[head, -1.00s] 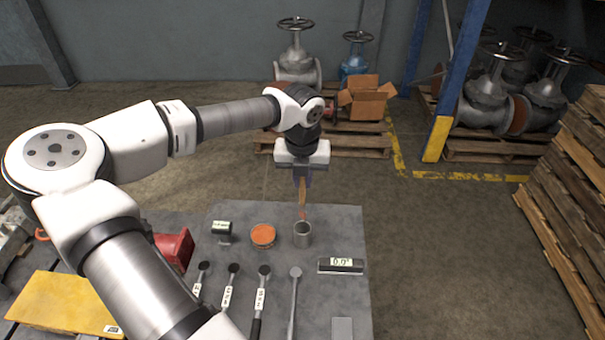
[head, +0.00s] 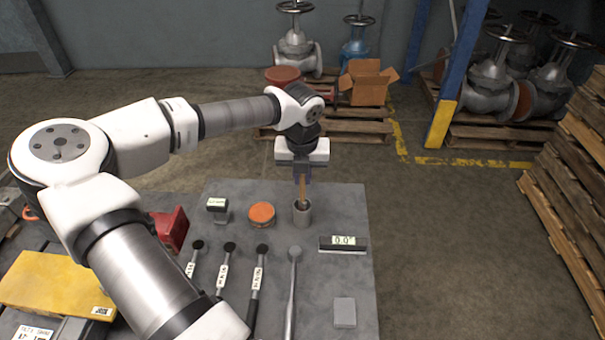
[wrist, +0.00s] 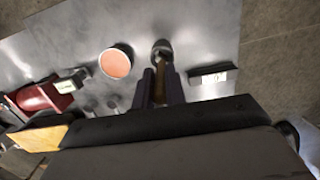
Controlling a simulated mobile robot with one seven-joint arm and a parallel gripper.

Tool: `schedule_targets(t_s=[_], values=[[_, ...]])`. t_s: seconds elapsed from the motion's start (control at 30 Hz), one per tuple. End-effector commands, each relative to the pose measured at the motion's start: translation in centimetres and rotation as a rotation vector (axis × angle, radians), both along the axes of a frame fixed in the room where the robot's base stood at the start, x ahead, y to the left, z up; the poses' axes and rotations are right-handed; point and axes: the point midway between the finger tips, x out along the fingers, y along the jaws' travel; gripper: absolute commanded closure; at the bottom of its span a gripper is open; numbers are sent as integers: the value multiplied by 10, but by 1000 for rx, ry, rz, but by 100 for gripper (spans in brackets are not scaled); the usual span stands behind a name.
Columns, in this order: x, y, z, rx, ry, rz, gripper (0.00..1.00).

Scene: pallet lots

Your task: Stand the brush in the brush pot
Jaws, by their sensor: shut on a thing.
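The brush (head: 302,189) has a wooden handle and hangs upright from my gripper (head: 302,174), which is shut on its upper part. The lower end of the brush is inside the mouth of the grey brush pot (head: 302,215), hidden by the pot's wall. The pot stands upright near the back edge of the grey table. In the wrist view the brush (wrist: 160,82) runs from between the fingers (wrist: 160,88) into the pot (wrist: 162,47). I cannot tell whether the brush touches the pot's bottom.
An orange-topped round tin (head: 262,213) stands left of the pot, with a small labelled stand (head: 218,208) beyond it. A digital level reading 0.0 (head: 343,243) lies to the right. Several long-handled tools (head: 258,275) lie in front. The table's right front is mostly clear around a grey block (head: 344,312).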

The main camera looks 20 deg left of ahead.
Motion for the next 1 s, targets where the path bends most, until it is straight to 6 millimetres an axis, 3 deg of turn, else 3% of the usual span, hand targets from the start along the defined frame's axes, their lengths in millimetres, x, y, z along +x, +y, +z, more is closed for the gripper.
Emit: schedule_targets(t_s=[0.4, 0.43, 0.6, 1.0], values=[[0, 0, -6, 0, 0, 0, 100], [0, 0, -6, 0, 0, 0, 85], [0, 0, -6, 0, 0, 0, 62], [-1, 1, 2, 1, -2, 1, 62]])
